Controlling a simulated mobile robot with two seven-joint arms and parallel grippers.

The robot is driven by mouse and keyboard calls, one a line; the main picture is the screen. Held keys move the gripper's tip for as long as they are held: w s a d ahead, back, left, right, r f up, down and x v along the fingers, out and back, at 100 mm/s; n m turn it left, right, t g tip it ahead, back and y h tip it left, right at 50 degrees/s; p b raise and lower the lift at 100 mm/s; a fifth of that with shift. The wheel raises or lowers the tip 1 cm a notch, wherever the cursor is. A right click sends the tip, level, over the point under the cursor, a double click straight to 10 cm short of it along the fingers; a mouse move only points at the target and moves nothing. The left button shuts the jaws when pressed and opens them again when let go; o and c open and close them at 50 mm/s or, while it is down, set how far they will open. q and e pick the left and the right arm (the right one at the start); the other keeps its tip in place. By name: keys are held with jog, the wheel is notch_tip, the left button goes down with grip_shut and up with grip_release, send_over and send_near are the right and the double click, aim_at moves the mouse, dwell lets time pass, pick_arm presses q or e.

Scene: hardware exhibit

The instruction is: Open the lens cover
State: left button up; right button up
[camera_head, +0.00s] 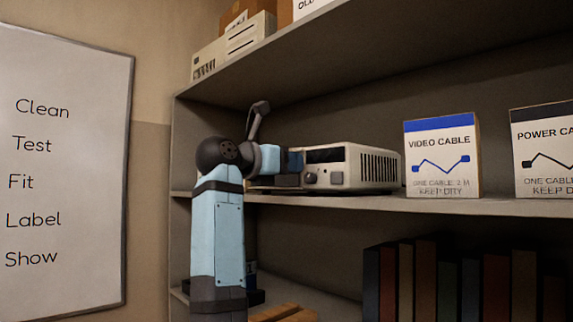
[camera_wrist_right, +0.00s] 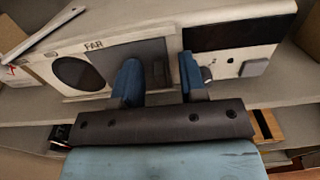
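A beige projector-like device (camera_head: 370,168) sits on the middle shelf. In the right wrist view its front shows a dark round lens opening (camera_wrist_right: 75,72) at the left, near the word "FAR". A flat grey cover panel (camera_wrist_right: 122,58) lies beside the opening, to its right, with a raised dark tab (camera_wrist_right: 159,70) near the panel's right end. My right gripper (camera_wrist_right: 160,82) is open, its blue fingers on either side of the tab with gaps visible; contact is not visible. In the head view my right gripper (camera_head: 291,163) is at the device's front, and my arm hides the lens side. My left gripper is not in view.
A round knob (camera_wrist_right: 207,74) and a square button (camera_wrist_right: 254,67) sit right of the fingers. A video cable box (camera_head: 441,160) and a power cable box (camera_head: 545,155) stand right of the device. The upper shelf (camera_head: 350,62) is overhead; books (camera_head: 450,275) stand below.

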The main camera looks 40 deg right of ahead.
jog(key=s+a+b, duration=0.2)
jog(key=a, duration=1.1)
jog(key=shift+a+b, duration=0.35)
jog(key=shift+b, duration=0.05)
